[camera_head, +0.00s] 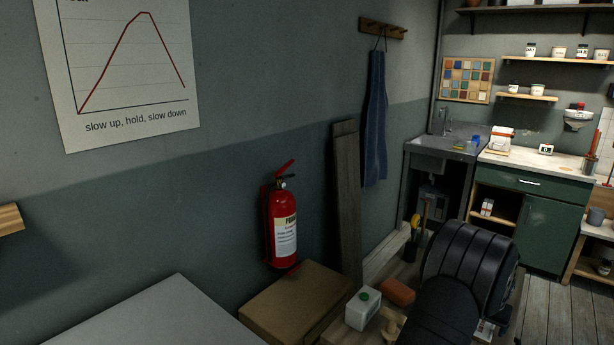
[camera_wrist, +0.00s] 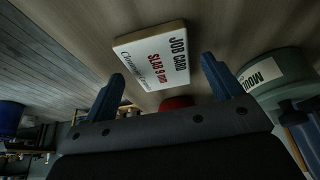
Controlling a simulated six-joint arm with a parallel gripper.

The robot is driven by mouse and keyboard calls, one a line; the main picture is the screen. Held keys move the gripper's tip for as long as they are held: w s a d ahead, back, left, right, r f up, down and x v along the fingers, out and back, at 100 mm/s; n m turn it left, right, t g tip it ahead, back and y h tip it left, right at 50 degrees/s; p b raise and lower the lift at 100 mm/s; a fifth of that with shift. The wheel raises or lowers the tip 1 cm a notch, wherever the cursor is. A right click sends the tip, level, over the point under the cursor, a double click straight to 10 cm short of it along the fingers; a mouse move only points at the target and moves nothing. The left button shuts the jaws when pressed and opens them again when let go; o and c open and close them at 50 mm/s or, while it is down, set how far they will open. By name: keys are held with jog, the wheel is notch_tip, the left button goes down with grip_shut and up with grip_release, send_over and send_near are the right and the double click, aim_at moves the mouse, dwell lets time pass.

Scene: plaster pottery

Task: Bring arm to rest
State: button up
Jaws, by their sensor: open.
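My gripper (camera_wrist: 162,88) shows in the wrist view. Its two blue fingers stand wide apart with nothing held between them. A white job card block (camera_wrist: 150,54) reading "SLAB 9 mm" appears beyond the fingertips; I cannot tell its exact distance. A red thing (camera_wrist: 176,102) is partly hidden behind the gripper's edge. In the head view, black ribbed parts of my arm fill the lower right, and the fingers do not show there.
The wrist view shows a grey-green labelled container (camera_wrist: 272,82) at right. In the head view a red extinguisher (camera_head: 281,225) hangs above a brown box (camera_head: 292,303).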

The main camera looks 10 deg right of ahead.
jog(key=shift+w+d+r, duration=0.15)
jog(key=shift+r, duration=1.6)
jog(key=shift+f, duration=0.1)
